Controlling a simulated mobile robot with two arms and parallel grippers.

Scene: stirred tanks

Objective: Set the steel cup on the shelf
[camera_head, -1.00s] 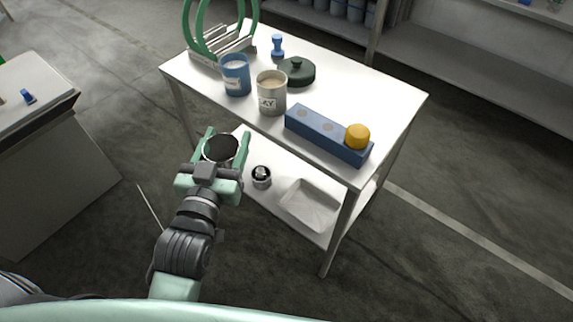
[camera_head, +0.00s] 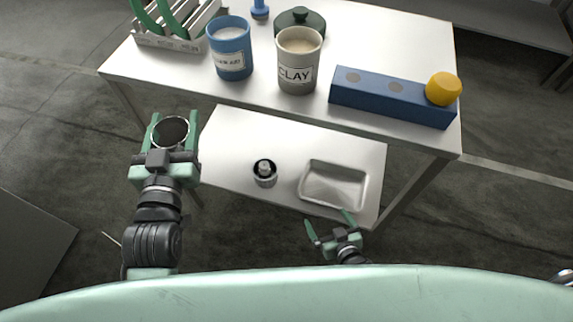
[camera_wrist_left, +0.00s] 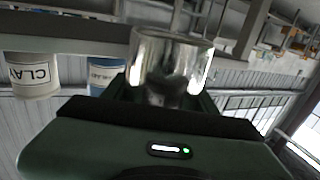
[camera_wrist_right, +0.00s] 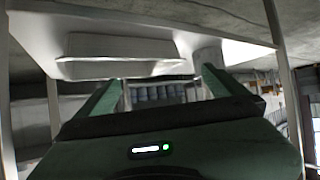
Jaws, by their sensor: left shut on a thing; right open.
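The steel cup (camera_head: 171,131) is held in my left gripper (camera_head: 170,130), which is shut around its sides. In the left wrist view the shiny cup (camera_wrist_left: 170,65) stands between the fingers. The lower shelf (camera_head: 235,130) is a white board under the tabletop, with bare room at its left part. My right gripper (camera_head: 333,232) is open and empty, just in front of the shelf's front edge. In the right wrist view its fingers (camera_wrist_right: 160,95) are spread with nothing between them.

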